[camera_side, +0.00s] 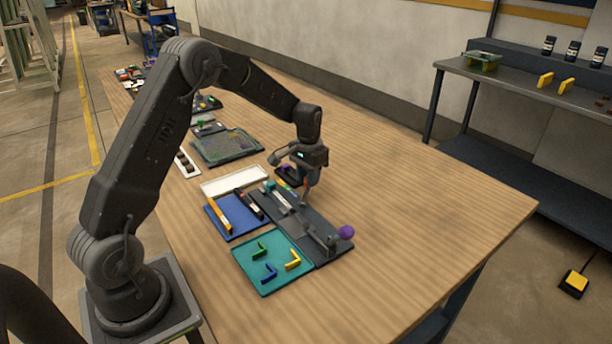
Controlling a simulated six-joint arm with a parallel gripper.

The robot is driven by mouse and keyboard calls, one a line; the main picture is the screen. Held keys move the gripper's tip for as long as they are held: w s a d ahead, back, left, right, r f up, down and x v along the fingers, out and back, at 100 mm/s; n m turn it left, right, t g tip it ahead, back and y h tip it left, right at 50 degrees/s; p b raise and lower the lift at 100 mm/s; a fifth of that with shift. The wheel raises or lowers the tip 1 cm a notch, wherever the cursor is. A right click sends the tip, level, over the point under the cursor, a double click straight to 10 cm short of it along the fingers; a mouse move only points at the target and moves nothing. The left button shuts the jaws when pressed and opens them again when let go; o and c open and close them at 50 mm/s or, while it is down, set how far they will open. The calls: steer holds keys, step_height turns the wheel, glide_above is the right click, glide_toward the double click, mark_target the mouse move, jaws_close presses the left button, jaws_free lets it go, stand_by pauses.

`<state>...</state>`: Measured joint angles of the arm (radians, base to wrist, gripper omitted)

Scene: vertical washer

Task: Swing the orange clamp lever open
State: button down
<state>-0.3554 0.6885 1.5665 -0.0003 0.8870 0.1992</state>
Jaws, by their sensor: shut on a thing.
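A dark grey fixture plate (299,222) lies on the wooden table, with a purple ball knob (347,232) at its near right end. My gripper (304,192) points down at the far right part of this plate. A small patch of orange, which looks like the clamp lever (304,182), shows at the fingers. My gripper is shut on it. The fingers hide most of the lever, so its angle cannot be told.
A teal tray (246,278) with small green, blue and yellow pieces and a blue tray (232,232) with an orange bar lie left of the plate. A white tray (234,182) and a clear bin (226,147) lie behind. The table's right side is clear.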

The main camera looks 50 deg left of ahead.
steer(key=d+m, duration=0.1)
steer(key=m, duration=0.1)
steer(key=w+d+m, duration=0.1)
steer(key=m, duration=0.1)
steer(key=shift+w, duration=0.1)
steer(key=d+m, duration=0.1)
steer(key=m, duration=0.1)
steer(key=d+m, duration=0.1)
steer(key=m, duration=0.2)
steer(key=shift+w+d, duration=0.1)
steer(key=shift+d, duration=0.05)
steer(key=d+m, duration=0.1)
steer(key=m, duration=0.1)
steer(key=d+m, duration=0.1)
steer(key=m, duration=0.1)
steer(key=shift+s+d, duration=0.1)
steer(key=shift+s, duration=0.25)
steer(key=shift+s+d+m, duration=0.3)
steer(key=shift+d+m, duration=0.1)
steer(key=shift+m, duration=0.75)
steer(key=shift+s+d+m, duration=0.3)
steer(key=shift+d+m, duration=0.1)
steer(key=shift+m, duration=0.75)
steer(key=c, duration=0.9)
jaws_free()
steer(key=shift+s, duration=0.1)
step_height(320, 180, up, 14)
steer(key=shift+f, duration=0.1)
